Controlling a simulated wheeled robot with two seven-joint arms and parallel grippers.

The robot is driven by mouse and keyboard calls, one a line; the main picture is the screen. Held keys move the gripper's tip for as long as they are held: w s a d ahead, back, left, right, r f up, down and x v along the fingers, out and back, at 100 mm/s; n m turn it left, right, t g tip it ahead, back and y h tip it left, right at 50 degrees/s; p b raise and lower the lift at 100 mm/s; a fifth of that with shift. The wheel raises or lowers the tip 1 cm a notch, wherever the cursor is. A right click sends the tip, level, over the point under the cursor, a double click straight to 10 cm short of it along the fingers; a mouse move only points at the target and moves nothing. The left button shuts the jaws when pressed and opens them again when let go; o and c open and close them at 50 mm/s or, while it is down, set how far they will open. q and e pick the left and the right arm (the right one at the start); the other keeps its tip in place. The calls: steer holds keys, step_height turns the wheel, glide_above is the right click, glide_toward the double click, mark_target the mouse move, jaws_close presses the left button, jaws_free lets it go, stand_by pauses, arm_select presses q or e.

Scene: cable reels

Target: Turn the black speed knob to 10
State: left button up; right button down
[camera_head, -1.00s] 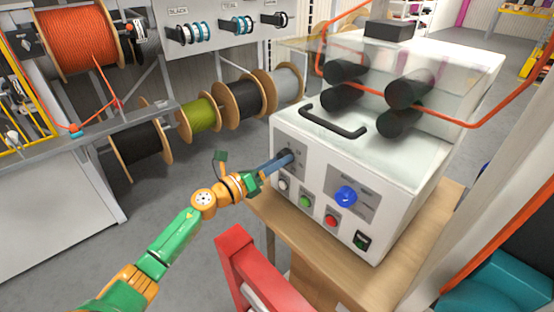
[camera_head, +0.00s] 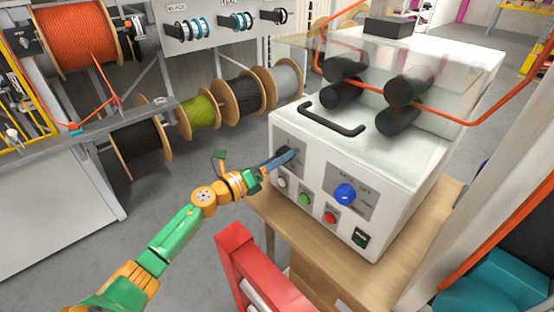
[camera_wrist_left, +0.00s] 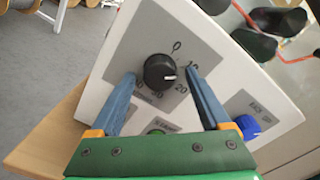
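The black speed knob (camera_wrist_left: 159,71) sits on a grey dial plate on the white machine's front. Its white pointer mark faces right, between the numbers 10 and 20. My left gripper (camera_wrist_left: 160,76) is open, with one blue finger on each side of the knob and a visible gap to it. In the head view, my left gripper (camera_head: 284,158) is at the upper left of the machine's front and hides most of the knob. My right gripper is not in view.
A blue knob (camera_head: 345,194) is right of the dial. A green button (camera_head: 305,198), a red button (camera_head: 330,217) and a dark switch (camera_head: 361,237) lie below. The machine (camera_head: 410,170) stands on a wooden table (camera_head: 300,240). A red frame (camera_head: 240,255) is in front.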

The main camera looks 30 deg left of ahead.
arm_select(q)
steer(key=b+v, duration=0.1)
steer(key=v, duration=0.6)
stand_by(0.5)
